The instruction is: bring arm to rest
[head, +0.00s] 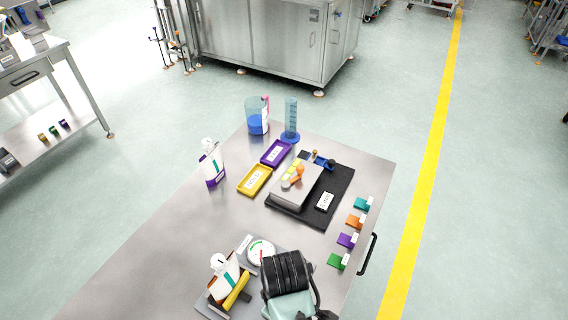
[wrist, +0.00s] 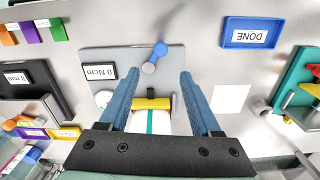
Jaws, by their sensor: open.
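My gripper (wrist: 160,74) shows in the wrist view with its two blue fingers spread apart and nothing pinched between their tips. A white bottle (wrist: 152,121) with a teal stripe lies in view between the fingers, close to the dark palm, with a yellow bar (wrist: 152,103) across it. I cannot tell how far below the fingers it is. In the head view the bottle (head: 222,271) stands at the yellow holder (head: 237,289) on a grey plate near the table's front. The gripper's fingers are not clearly visible in the head view.
A round dial (head: 261,252) is beside the bottle. A blue DONE tray (wrist: 252,33) and a blue-knobbed lever (wrist: 158,52) show in the wrist view. Yellow (head: 254,180) and purple (head: 275,153) trays, a black mat (head: 285,211) and another bottle (head: 212,165) stand farther back. The table's left middle is clear.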

